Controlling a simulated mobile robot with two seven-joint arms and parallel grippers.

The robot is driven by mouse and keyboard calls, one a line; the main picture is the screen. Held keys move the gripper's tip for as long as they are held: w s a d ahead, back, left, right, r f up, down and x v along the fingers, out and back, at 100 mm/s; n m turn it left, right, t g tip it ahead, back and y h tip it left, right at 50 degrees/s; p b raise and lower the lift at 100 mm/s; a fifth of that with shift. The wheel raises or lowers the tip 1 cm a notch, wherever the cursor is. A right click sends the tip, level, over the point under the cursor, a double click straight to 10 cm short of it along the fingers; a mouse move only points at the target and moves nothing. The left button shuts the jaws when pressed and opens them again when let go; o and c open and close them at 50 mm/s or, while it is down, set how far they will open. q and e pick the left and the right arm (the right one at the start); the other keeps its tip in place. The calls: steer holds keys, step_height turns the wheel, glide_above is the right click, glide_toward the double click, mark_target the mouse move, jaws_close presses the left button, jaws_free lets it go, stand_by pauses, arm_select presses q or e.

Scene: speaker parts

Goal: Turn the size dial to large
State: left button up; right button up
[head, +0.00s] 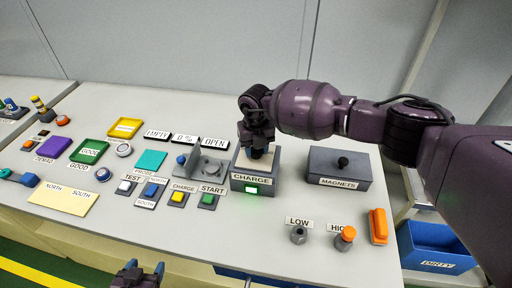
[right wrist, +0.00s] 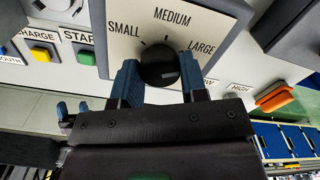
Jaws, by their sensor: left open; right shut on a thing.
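The size dial (right wrist: 159,66) is a round black knob on a pale plate (right wrist: 122,46) marked SMALL, MEDIUM and LARGE. The plate is on top of the grey CHARGE box (head: 263,184), whose green light is lit. My right gripper (right wrist: 159,72) is shut on the dial, a blue finger on either side. A faint light mark shows on the knob, but I cannot tell which label it points at. In the head view the right gripper (head: 257,147) hides the dial. My left gripper (head: 138,270) is open and empty at the table's front edge.
A grey MAGNETS box (head: 340,170) with a black knob stands right of the CHARGE box. START (head: 208,200) and CHARGE buttons lie to its left. LOW and HIGH posts and an orange block (head: 378,226) are at front right. A blue bin (head: 438,248) stands beyond the table's right end.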

steer(key=shift+r, duration=0.1)
steer(key=o, duration=0.9)
steer(key=shift+r, duration=5.35)
